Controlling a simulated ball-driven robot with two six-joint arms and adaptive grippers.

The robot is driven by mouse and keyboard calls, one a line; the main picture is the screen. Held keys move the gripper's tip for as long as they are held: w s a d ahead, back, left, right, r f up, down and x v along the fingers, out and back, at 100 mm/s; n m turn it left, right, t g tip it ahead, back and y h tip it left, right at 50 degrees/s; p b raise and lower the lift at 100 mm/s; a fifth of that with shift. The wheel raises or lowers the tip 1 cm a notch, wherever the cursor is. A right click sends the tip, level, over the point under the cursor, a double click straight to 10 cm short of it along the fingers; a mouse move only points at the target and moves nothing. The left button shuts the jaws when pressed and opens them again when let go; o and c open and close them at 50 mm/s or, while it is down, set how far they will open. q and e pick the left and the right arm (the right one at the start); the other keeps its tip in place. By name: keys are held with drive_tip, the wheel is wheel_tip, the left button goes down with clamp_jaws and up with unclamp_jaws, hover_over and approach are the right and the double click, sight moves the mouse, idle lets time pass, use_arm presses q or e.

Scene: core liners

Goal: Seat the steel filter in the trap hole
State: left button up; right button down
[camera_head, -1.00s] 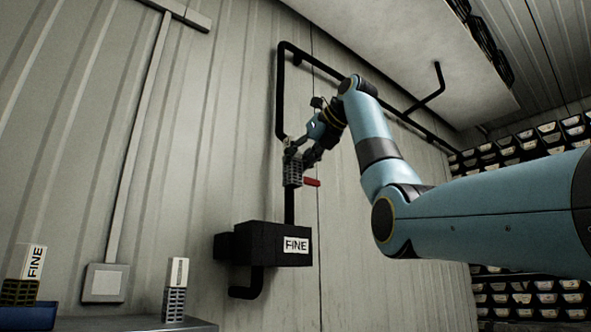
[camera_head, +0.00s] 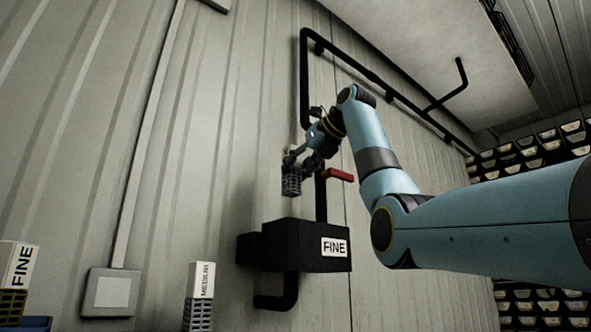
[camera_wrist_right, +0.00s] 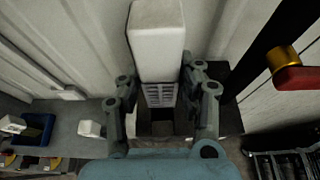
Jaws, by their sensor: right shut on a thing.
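My right gripper (camera_head: 299,166) is shut on a filter with a grey metal mesh lower part (camera_head: 291,181) and a white upper block (camera_wrist_right: 157,40). The filter hangs roughly upright, mesh end down, above the black trap box (camera_head: 290,247) labelled FINE, apart from it. In the right wrist view the gripper (camera_wrist_right: 158,85) has one finger on each side of the filter. Below the mesh (camera_wrist_right: 160,95) a dark square opening (camera_wrist_right: 158,128) shows; the filter partly hides it. My left gripper is not in view.
A red valve handle (camera_head: 340,175) on the black pipe (camera_head: 321,200) is close right of the filter. A MEDIUM filter (camera_head: 201,282) and a FINE filter with brass-coloured mesh (camera_head: 20,265) stand at lower left. A blue tray (camera_wrist_right: 40,130) is left in the wrist view.

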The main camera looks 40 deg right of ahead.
sight(297, 188)
drive_tip(key=shift+s, duration=0.1)
drive_tip(key=shift+w, duration=0.25)
drive_tip(key=shift+f, duration=0.1)
wheel_tip(297, 188, down, 4)
drive_tip(key=b, duration=0.4)
drive_tip(key=shift+f, duration=0.1)
drive_tip(key=shift+s+f+b, duration=0.1)
drive_tip(key=shift+f+b, duration=0.4)
drive_tip(key=shift+b, duration=0.15)
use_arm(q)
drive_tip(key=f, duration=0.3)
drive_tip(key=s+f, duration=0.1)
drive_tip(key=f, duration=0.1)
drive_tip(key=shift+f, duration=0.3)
use_arm(e)
drive_tip(key=shift+f, duration=0.1)
use_arm(q)
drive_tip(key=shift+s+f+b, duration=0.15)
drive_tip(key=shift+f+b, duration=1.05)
drive_tip(key=shift+b, duration=0.05)
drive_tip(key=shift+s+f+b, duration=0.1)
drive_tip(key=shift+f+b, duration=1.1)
drive_tip(key=shift+b, duration=0.05)
use_arm(e)
drive_tip(key=shift+f, duration=2.65)
